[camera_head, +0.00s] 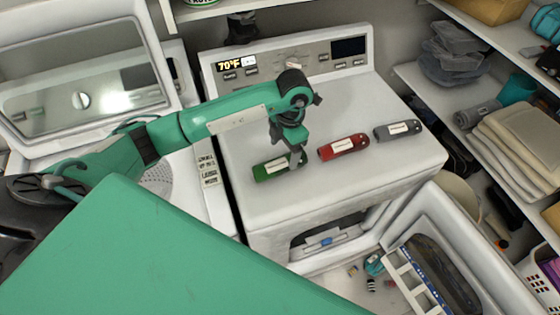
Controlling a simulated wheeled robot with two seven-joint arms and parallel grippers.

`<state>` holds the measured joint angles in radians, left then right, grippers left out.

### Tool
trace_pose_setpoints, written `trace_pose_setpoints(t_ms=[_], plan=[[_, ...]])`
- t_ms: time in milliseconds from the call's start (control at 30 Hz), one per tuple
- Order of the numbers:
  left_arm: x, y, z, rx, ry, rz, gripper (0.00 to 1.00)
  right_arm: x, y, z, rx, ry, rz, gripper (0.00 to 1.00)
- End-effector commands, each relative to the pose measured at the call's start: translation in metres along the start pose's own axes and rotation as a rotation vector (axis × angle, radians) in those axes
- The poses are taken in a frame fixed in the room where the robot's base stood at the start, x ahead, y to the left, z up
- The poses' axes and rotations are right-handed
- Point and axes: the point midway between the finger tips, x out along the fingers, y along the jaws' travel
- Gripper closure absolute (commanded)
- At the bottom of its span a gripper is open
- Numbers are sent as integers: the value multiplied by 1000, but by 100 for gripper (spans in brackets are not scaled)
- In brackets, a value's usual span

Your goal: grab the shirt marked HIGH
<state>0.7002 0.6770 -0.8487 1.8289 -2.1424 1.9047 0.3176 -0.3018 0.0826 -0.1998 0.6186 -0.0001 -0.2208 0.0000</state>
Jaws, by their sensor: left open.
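Three rolled items with white labels lie in a row on the white dryer top: a green one (271,168), a red one (343,146) and a grey one (398,130). They may be shirts. The label print is too small to read, so I cannot tell which one is marked HIGH. My left gripper (293,155) is open and points down at the right end of the green item, partly covering it. I cannot tell whether it touches the item or whether the item lies between the fingers. My right gripper is not in view.
The dryer (322,188) has a back panel reading 70°F and an open front door (450,262). An open washer (82,85) stands at left. The dryer top's front and right are clear.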

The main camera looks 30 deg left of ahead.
Motion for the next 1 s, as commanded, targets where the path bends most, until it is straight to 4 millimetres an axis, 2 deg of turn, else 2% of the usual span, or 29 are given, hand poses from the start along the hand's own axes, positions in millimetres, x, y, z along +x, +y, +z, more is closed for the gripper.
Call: trace_pose_setpoints(t_ms=[67, 167, 400, 533, 800, 833, 1000], plan=[[3, 0, 0, 1, 1, -1, 22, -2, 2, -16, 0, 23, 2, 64], [8, 0, -2, 1, 1, -1, 22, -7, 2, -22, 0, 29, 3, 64], [34, 1, -6, 0, 3, -2, 22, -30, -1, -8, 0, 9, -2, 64], [50, 1, -5, 1, 2, -1, 22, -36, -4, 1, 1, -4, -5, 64], [56, 1, -5, 1, -1, 0, 22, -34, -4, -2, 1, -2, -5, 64], [56, 1, -5, 1, -1, 0, 24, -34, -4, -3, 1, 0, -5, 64], [56, 1, -5, 1, -1, 0, 58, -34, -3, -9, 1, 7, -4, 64]])
